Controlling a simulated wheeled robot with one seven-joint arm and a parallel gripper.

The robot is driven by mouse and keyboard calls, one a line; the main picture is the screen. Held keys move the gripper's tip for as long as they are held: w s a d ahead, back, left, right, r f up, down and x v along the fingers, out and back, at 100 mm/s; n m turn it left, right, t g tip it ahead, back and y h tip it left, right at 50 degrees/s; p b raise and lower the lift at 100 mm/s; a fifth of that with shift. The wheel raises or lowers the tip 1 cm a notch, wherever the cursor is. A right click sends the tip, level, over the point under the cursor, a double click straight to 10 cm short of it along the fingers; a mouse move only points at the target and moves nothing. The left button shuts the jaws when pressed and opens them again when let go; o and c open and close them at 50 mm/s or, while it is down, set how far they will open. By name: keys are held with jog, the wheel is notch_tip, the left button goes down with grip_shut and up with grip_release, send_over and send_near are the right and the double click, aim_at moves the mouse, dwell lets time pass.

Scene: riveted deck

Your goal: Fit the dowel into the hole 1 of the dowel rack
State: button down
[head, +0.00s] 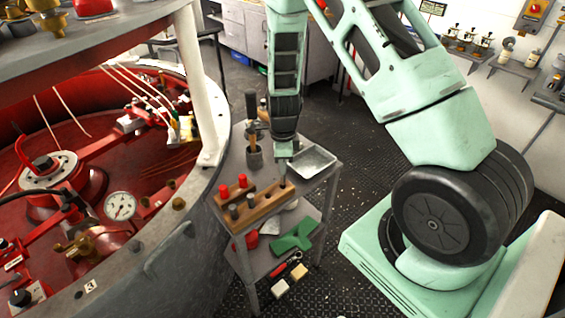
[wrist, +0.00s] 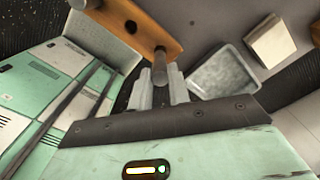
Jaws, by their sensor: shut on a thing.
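The wooden dowel rack (head: 262,207) lies along the front of the small grey table. Grey dowels (head: 250,200) stand in its left and middle part. My gripper (head: 283,157) points down over the rack's right end. It is shut on a grey dowel (wrist: 159,62), which shows between the fingertips of my gripper (wrist: 161,76) in the wrist view. The held dowel's far end overlaps the rack (wrist: 148,25) near one end of it. A dark round hole (wrist: 130,27) shows beside it in the rack. Whether the dowel's tip is inside a hole or above it, I cannot tell.
The large red-lined vessel (head: 160,235) stands close to the table's left.

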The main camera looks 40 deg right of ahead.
aim_at(283, 178)
jog(key=shift+f+b, duration=1.25)
jog(key=shift+f, duration=0.65)
dwell(1.2)
jog(key=c, duration=1.2)
grip_release()
jog(key=shift+c, duration=0.2)
notch_tip(283, 178, up, 17)
jog(key=b, duration=0.1)
jog(key=shift+r, duration=0.2)
jog(key=s+a+r+n+y+b, duration=0.1)
jog(key=s+a+r+n, duration=0.1)
jog(key=s+a+n, duration=0.5)
jog(key=s+a+r+n+b, duration=0.1)
jog(key=s+a+n, duration=0.3)
jog(key=a+n, duration=0.7)
jog(key=s+a+r+n, duration=0.1)
jog(key=s+a+n, duration=0.5)
jog(key=s+n, duration=0.7)
jog(key=shift+s+a+n, duration=0.15)
jog(key=shift+a+n, duration=0.05)
jog(key=shift+n, duration=0.7)
